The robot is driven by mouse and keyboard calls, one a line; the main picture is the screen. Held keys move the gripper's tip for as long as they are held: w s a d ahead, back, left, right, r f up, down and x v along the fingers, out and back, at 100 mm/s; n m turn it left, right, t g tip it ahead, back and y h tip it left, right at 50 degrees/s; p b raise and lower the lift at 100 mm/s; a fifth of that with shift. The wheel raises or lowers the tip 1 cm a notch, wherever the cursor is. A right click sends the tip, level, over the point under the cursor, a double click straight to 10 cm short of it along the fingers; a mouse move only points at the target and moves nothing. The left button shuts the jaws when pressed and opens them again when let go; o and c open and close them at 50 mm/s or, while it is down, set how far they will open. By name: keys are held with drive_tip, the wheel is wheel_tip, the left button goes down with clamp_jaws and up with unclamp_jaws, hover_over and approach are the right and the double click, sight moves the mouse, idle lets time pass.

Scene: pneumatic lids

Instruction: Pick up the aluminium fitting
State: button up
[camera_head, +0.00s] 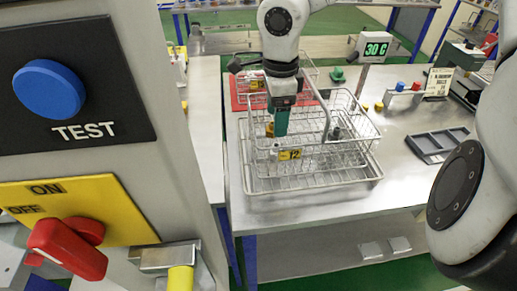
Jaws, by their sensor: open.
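My gripper (281,124) points down into the wire basket (352,150) from above, with green fingers low between its walls. The gap between the fingers is hard to make out from this side. A small brass-coloured piece (269,130) is beside the fingers, to their left. A small dark grey piece (336,132) is at the basket's right part; I cannot tell whether it is the aluminium fitting. No fitting shows clearly in the fingers. The wire mesh and my gripper hide part of the basket's contents.
The basket stands in a wire tray (318,186) on a steel table (415,180) and bears a yellow "12" tag (290,155). A grey divided tray (437,145) lies to the right. A panel with a blue TEST button (49,91) fills the left foreground.

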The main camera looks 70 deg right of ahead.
hover_over(276, 145)
drive_tip(key=f, duration=0.5)
drive_tip(key=shift+w+a+f, duration=0.1)
drive_tip(key=shift+w, duration=0.1)
drive_tip(key=shift+s+d+f+p, duration=0.1)
drive_tip(key=shift+f+p, duration=0.25)
drive_tip(key=shift+f, duration=1)
drive_tip(key=shift+s+d+f+p, duration=0.1)
drive_tip(key=shift+f+p, duration=0.2)
drive_tip(key=shift+f, duration=1)
drive_tip(key=c, duration=1.2)
